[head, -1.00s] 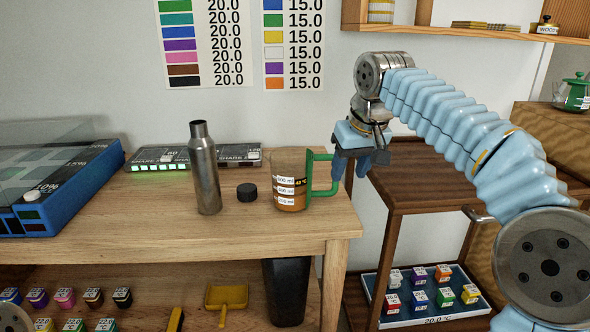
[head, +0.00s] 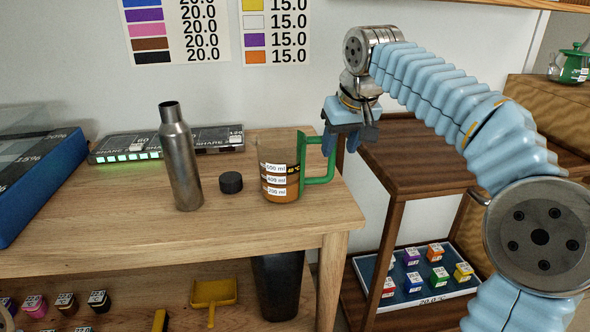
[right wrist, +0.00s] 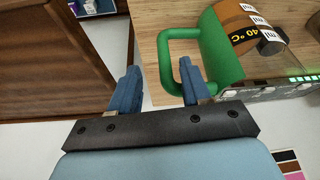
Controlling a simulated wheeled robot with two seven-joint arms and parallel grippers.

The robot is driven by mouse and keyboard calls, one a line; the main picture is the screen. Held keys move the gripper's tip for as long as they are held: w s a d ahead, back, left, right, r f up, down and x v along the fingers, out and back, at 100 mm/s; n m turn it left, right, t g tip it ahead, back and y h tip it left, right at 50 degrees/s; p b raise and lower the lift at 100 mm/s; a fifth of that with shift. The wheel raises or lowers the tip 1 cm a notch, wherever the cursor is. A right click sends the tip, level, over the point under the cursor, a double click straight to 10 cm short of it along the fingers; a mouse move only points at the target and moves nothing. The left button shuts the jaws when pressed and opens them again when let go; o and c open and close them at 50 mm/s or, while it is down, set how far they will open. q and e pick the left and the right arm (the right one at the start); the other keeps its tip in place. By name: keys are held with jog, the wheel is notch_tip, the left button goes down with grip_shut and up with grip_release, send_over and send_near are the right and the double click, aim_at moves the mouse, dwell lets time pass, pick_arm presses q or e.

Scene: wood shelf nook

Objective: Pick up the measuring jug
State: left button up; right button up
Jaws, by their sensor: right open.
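The measuring jug (head: 266,190) is clear with an orange lower part, white volume labels and a green handle (head: 331,160). It stands upright near the right end of the wooden bench. My right gripper (head: 343,143) is open and empty at the handle's right side. In the right wrist view the jug (right wrist: 222,50) shows at the top right. There the open fingers of my right gripper (right wrist: 160,70) appear on either side of the handle's outer bar (right wrist: 164,62). I cannot tell how deep the handle sits between them. My left gripper is not in view.
A grey metal bottle (head: 181,160) and a black cap (head: 231,182) stand left of the jug. A power strip (head: 170,143) lies behind them, and a blue case (head: 40,185) is at the left. A brown shelf unit (head: 400,160) stands right of the bench.

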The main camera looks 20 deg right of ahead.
aim_at(334, 155)
jog(key=x, duration=0.5)
jog(key=shift+a, duration=0.3)
grip_shut()
jog(key=shift+r, duration=0.1)
